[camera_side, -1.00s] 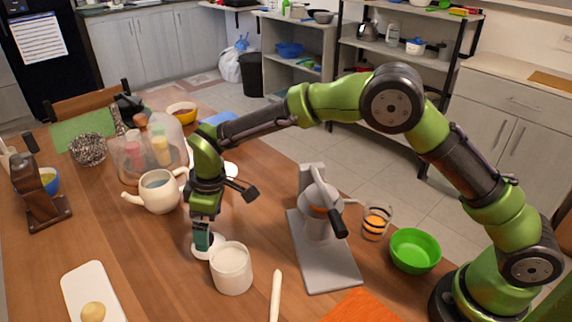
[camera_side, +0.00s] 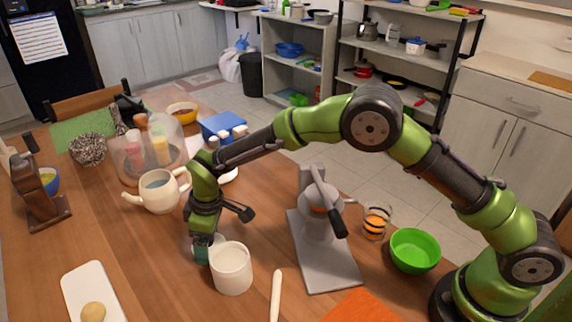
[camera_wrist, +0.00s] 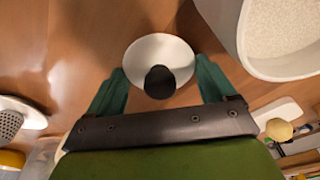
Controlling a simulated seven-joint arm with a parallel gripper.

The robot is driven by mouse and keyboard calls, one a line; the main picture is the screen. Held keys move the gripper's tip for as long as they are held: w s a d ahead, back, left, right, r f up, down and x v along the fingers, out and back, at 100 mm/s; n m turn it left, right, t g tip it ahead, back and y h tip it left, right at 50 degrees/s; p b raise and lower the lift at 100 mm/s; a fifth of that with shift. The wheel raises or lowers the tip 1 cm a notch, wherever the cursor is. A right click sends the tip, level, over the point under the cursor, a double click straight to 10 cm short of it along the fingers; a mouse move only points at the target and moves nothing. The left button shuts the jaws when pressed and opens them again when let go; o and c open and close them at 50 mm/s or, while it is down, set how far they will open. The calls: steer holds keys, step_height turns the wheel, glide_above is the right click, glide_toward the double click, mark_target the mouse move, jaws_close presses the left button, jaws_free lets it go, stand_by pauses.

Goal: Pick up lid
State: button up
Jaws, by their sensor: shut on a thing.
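The lid (camera_wrist: 160,47) is a round white disc with a black knob; in the wrist view it lies between my two teal fingers, one at each side of its rim. My gripper (camera_wrist: 161,86) is shut on the lid. In the side view my gripper (camera_side: 203,252) points down, low at the wooden table, just left of a white jar. The lid is mostly hidden there behind the fingers and the jar. I cannot tell whether it is clear of the table.
The white open jar (camera_side: 231,272), filled with pale grains, stands close right of my gripper. A teapot (camera_side: 160,190) stands behind, left. A grey stand device (camera_side: 322,240) and green bowl (camera_side: 414,250) are right. A white tray (camera_side: 88,290) lies front left.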

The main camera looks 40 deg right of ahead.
step_height(320, 180, up, 13)
steer(key=s, duration=0.1)
step_height(320, 180, up, 3)
steer(key=n+g, duration=0.2)
steer(key=n, duration=1.6)
glide_above(227, 246)
steer(key=s+a, duration=0.1)
steer(key=s, duration=0.2)
steer(key=shift+a+f, duration=0.2)
steer(key=shift+f, duration=3.5)
steer(key=shift+f, duration=0.5)
steer(key=o, duration=0.9)
steer(key=shift+c, duration=0.2)
steer(key=shift+r, duration=0.1)
step_height(227, 246, up, 16)
steer(key=w+d, duration=0.1)
steer(key=shift+w+d+r, duration=0.25)
steer(key=shift+w+d, duration=0.15)
